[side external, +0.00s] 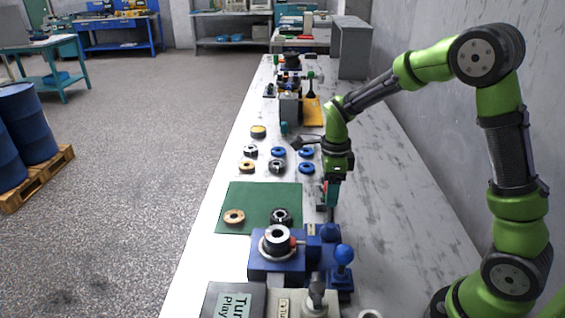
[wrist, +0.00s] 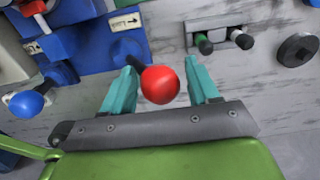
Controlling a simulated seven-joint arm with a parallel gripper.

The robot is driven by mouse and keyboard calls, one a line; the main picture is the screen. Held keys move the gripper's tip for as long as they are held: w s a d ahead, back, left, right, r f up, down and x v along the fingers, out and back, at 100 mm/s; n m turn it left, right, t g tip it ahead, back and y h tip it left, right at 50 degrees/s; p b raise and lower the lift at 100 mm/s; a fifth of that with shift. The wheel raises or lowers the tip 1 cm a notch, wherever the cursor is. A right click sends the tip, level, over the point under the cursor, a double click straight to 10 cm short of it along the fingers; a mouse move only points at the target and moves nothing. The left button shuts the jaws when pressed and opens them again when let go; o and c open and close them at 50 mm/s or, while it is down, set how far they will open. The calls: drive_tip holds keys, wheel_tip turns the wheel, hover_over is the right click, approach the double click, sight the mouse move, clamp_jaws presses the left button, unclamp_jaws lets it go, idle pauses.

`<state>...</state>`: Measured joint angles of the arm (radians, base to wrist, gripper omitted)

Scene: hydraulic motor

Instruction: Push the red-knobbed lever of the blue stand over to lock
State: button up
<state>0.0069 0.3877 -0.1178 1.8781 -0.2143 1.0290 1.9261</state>
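The blue stand (side external: 262,263) sits on the bench in the side view, and its blue body (wrist: 90,42) fills the upper left of the wrist view. A white label (wrist: 125,22) on it reads "Lock", with an arrow. The lever's red knob (wrist: 160,85) shows large in the wrist view, on a dark shaft (wrist: 132,62) running up-left to the stand. My gripper (wrist: 161,68) is open, its teal fingers on either side of the knob. The left finger looks close to the knob; contact cannot be told. In the side view my gripper (side external: 331,207) points down behind the stand.
A blue-knobbed lever (side external: 344,254) stands beside the blue stand; a blue knob (wrist: 26,104) shows in the wrist view. A bracket with pegs (wrist: 220,38) and a dark disc (wrist: 297,49) lie to the right. A green mat (side external: 256,196) holds rings.

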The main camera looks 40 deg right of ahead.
drive_tip(key=shift+o, duration=0.3)
drive_tip(key=shift+d, duration=0.3)
wheel_tip(320, 180, up, 2)
drive_tip(key=shift+a, duration=0.15)
drive_tip(key=shift+r, duration=2)
drive_tip(key=shift+n, duration=0.5)
drive_tip(key=shift+a+f+n, duration=0.1)
drive_tip(key=shift+f+n, duration=0.15)
drive_tip(key=shift+n, duration=0.55)
drive_tip(key=n, duration=0.1)
drive_tip(key=s+a+n, duration=0.1)
drive_tip(key=n, duration=0.1)
drive_tip(key=s+n, duration=0.1)
drive_tip(key=shift+a+r+n+t, duration=0.15)
drive_tip(key=shift+r+n+t, duration=0.15)
drive_tip(key=shift+n, duration=0.1)
drive_tip(key=s+a+r+n+t+y, duration=0.1)
drive_tip(key=s+a+r+n+t, duration=0.2)
drive_tip(key=s+r+n, duration=0.2)
drive_tip(key=s+a+r+n+t+y, duration=0.1)
drive_tip(key=s+a+r+n+t, duration=0.2)
drive_tip(key=s+n, duration=0.6)
drive_tip(key=shift+r+n+t, duration=0.3)
drive_tip(key=shift+r+n, duration=0.5)
drive_tip(key=shift+r, duration=0.1)
